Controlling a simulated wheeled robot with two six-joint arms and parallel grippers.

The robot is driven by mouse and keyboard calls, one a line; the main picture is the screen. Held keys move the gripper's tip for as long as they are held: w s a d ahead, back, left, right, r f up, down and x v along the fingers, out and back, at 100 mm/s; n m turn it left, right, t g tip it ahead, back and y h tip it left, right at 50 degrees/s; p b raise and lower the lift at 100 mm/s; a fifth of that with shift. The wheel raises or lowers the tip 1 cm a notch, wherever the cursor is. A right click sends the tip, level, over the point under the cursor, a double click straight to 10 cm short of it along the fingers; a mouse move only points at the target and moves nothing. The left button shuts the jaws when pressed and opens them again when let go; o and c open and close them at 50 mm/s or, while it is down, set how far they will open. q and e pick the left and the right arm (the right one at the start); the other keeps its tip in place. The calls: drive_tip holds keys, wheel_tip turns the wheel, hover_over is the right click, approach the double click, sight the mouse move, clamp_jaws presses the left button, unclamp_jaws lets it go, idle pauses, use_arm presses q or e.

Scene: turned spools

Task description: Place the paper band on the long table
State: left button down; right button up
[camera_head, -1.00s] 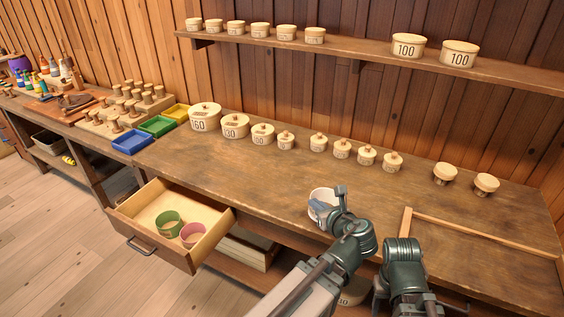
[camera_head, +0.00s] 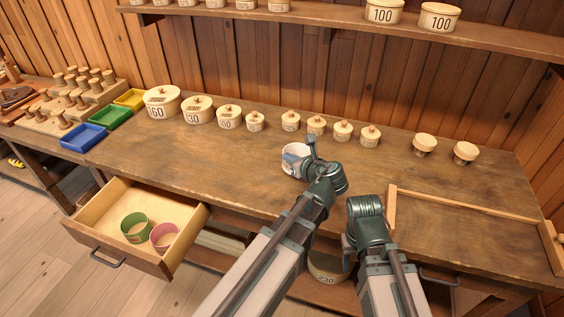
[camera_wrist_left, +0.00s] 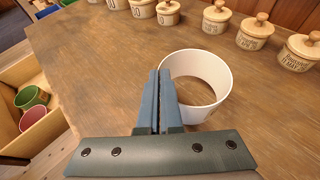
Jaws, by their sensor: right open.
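The paper band, a white open ring (camera_head: 298,149), is over the middle of the long table (camera_head: 240,175). It also shows in the left wrist view (camera_wrist_left: 213,78), upright with its open end up. My left gripper (camera_head: 292,161) has its blue fingers (camera_wrist_left: 160,90) closed on the near-left wall of the band. I cannot tell whether the band's lower edge touches the table. My right gripper (camera_head: 348,252) is open at the table's front edge, away from the band; its fingers are mostly hidden by the arm.
A row of lidded wooden pots (camera_head: 228,117) and small spools (camera_head: 424,145) stands behind the band. A wooden frame (camera_head: 455,209) lies at right. An open drawer (camera_head: 90,212) holds a green ring (camera_head: 136,227) and a pink ring (camera_head: 164,236). Table around the band is clear.

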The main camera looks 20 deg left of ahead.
use_arm(q)
drive_tip(key=shift+w, duration=0.15)
drive_tip(key=shift+f+b, duration=0.25)
drive_tip(key=shift+b, duration=0.05)
wheel_tip(320, 180, down, 3)
drive_tip(key=b, duration=0.3)
drive_tip(key=shift+f, duration=0.1)
drive_tip(key=c, duration=1.1)
unclamp_jaws()
drive_tip(key=shift+r, duration=0.2)
